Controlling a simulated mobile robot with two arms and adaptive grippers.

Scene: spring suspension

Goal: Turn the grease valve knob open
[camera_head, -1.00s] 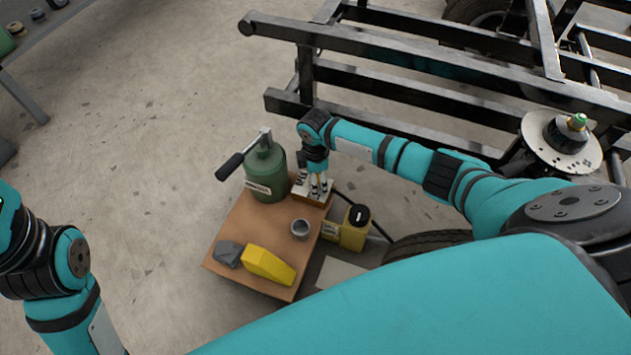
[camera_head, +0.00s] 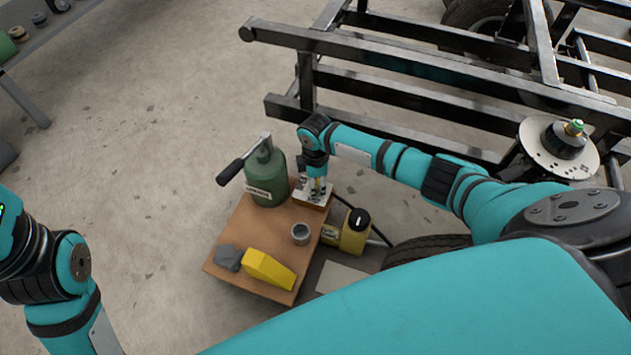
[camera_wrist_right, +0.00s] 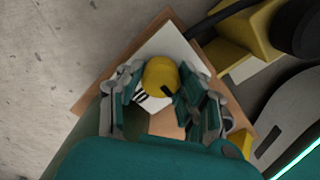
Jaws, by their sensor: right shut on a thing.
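The valve knob (camera_wrist_right: 160,75) is a yellow round knob with a dark mark, seen in the right wrist view between my right fingers. It sits over a pale plate (camera_wrist_right: 178,45) on the brown board.
The brown board (camera_head: 225,263) also carries a grey cup (camera_head: 300,233), a yellow block (camera_head: 268,269) and a grey block (camera_head: 229,257). A yellow container (camera_head: 354,233) stands at its right. The black frame (camera_head: 400,92) lies behind, with a wheel hub (camera_head: 560,150) at right.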

